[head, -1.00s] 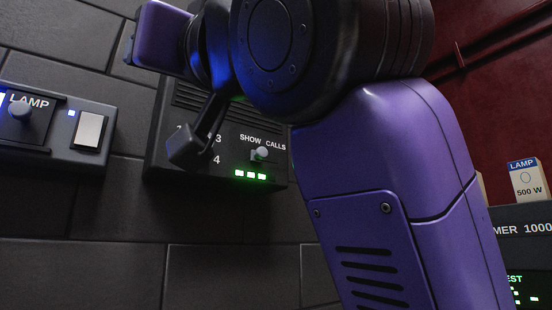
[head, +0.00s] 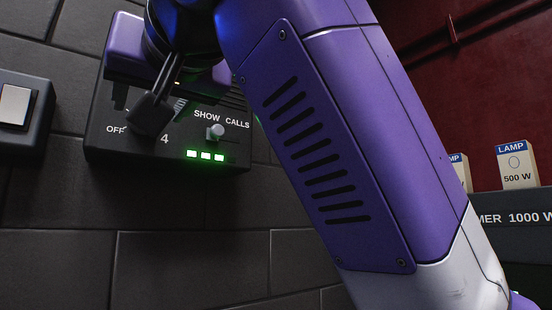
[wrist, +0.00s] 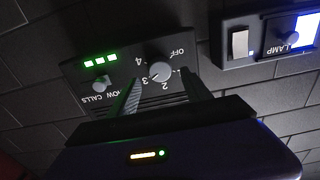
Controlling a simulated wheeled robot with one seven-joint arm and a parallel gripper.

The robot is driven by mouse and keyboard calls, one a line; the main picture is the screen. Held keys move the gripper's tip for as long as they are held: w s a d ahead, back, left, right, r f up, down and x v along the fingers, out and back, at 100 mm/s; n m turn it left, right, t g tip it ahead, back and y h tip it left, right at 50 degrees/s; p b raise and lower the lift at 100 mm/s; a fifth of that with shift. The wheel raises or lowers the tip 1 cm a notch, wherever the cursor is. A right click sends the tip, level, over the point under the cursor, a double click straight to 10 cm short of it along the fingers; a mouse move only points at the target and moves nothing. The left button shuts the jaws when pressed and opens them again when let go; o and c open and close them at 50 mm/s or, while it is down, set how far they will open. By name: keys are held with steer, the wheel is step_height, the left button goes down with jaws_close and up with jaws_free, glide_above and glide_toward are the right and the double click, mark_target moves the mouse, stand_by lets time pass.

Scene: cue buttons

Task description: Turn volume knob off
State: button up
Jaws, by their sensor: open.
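The grey round volume knob (wrist: 161,72) shows in the wrist view, upside down, on a dark control box (wrist: 75,72). The marks OFF, 2, 3 and 4 stand around it. A small light mark on its lower left side seems to face 3, but it is too small to be sure. My gripper (wrist: 163,82) is open, with one finger on either side of the knob in the picture; I cannot tell whether they touch it. In the head view my gripper (head: 150,112) hides the knob; OFF and 4 show beside it.
A SHOW CALLS switch (head: 215,132) and green lights (head: 205,156) sit on the same box, right of the knob in the head view. A lamp panel with a pale rocker switch (head: 15,104) is to the left. LAMP cartons (head: 517,165) stand far right.

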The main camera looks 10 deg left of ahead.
steer(key=shift+p+x, duration=0.4)
steer(key=shift+x, duration=1.15)
steer(key=shift+c, duration=0.3)
jaws_close()
